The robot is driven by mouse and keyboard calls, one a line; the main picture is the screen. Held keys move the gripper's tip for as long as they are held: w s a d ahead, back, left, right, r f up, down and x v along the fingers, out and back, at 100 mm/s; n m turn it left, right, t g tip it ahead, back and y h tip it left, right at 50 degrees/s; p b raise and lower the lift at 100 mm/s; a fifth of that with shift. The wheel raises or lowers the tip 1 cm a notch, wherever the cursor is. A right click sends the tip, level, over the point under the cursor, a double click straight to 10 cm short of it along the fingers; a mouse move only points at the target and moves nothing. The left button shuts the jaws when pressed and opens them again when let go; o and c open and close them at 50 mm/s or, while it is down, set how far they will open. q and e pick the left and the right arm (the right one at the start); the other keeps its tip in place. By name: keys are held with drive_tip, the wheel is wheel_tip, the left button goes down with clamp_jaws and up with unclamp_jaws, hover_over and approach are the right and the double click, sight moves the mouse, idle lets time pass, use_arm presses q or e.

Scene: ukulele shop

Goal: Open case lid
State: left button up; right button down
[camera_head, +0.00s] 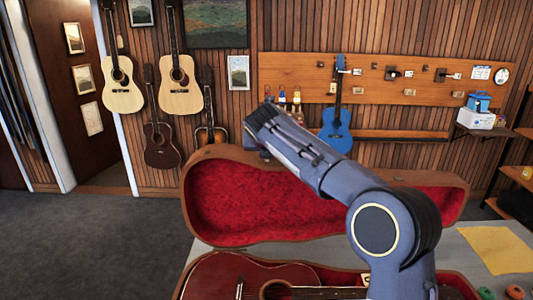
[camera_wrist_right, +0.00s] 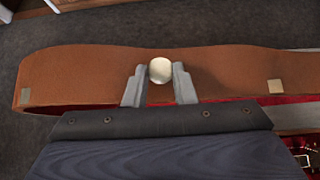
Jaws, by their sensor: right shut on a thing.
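The guitar case's lid (camera_head: 235,195) stands raised behind its base, its red lining facing me. The case base (camera_head: 185,285) sits at the front of the table and holds a dark red ukulele (camera_head: 250,275), cut off by the lower frame edge. My right arm reaches across the lid, partly hiding it. In the right wrist view my right gripper (camera_wrist_right: 159,82) is shut on a round cream knob (camera_wrist_right: 160,69) at the lid's brown outer side (camera_wrist_right: 90,72). The knob is hidden in the head view. My left gripper is not in view.
A pale table (camera_head: 455,245) holds a yellow sheet (camera_head: 498,248) and small round items (camera_head: 515,291) at right. Guitars (camera_head: 175,75) and a blue ukulele (camera_head: 337,125) hang on the wooden wall behind. The grey floor (camera_head: 80,245) at left is clear.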

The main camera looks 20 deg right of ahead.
drive_tip(key=shift+w+d+f, duration=0.1)
drive_tip(key=shift+w, duration=0.3)
drive_tip(key=c, duration=1.1)
unclamp_jaws()
drive_tip(key=shift+c, duration=0.2)
drive_tip(key=b+v, duration=0.1)
drive_tip(key=v, duration=0.7)
drive_tip(key=shift+w, duration=0.1)
drive_tip(key=shift+c, duration=0.2)
